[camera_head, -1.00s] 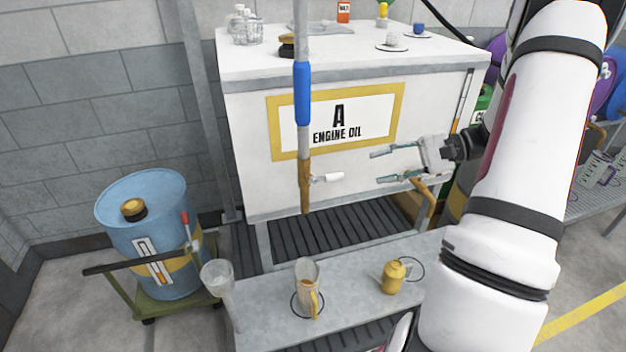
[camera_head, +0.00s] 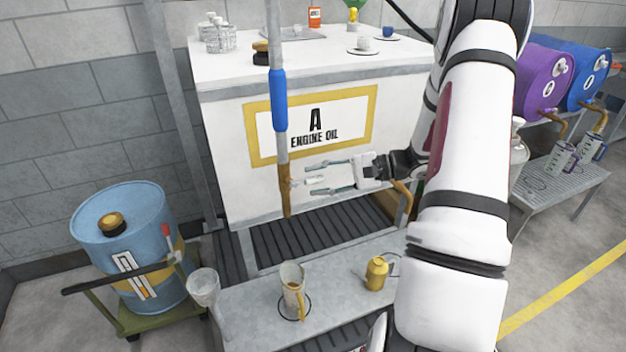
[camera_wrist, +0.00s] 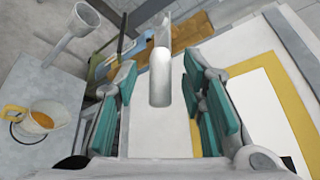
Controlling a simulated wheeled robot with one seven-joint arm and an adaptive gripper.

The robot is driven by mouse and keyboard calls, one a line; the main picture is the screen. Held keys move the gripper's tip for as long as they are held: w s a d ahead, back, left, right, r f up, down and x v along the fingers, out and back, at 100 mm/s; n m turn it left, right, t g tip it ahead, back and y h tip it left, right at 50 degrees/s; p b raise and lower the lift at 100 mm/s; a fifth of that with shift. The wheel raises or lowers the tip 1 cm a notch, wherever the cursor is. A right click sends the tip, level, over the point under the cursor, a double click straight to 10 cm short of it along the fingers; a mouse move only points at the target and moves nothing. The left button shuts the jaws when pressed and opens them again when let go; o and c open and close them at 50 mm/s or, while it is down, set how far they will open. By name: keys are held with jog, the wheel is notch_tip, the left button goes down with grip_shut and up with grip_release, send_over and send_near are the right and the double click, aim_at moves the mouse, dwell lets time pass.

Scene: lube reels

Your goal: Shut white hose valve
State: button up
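The hose (camera_head: 279,120) hangs down in front of the white tank, with a blue sleeve and a brass nozzle (camera_head: 285,195). The white valve handle (camera_head: 316,180) sticks out to the right from the brass part, roughly level. My gripper (camera_head: 312,181) is open and reaches in from the right, one finger above and one below the handle. In the wrist view the white handle (camera_wrist: 160,80) lies between the teal finger pads, with gaps visible on both sides. The brass nozzle (camera_wrist: 190,32) shows beyond it.
The white engine oil tank (camera_head: 225,150) stands close behind the hose. Below is a grey bench (camera_head: 255,300) with a jug (camera_head: 292,280) and a yellow can (camera_head: 376,272). A funnel (camera_head: 203,288) and a blue drum (camera_head: 120,245) are at the left.

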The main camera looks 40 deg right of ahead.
jog(key=shift+x, duration=0.9)
grip_shut()
jog(key=shift+r+n+h, duration=0.3)
jog(key=shift+r+h, duration=0.1)
jog(key=shift+h, duration=0.1)
jog(key=shift+d+r+n+g+h, duration=0.1)
jog(key=shift+r+n+g+h, duration=0.25)
jog(key=shift+h, duration=0.35)
grip_release()
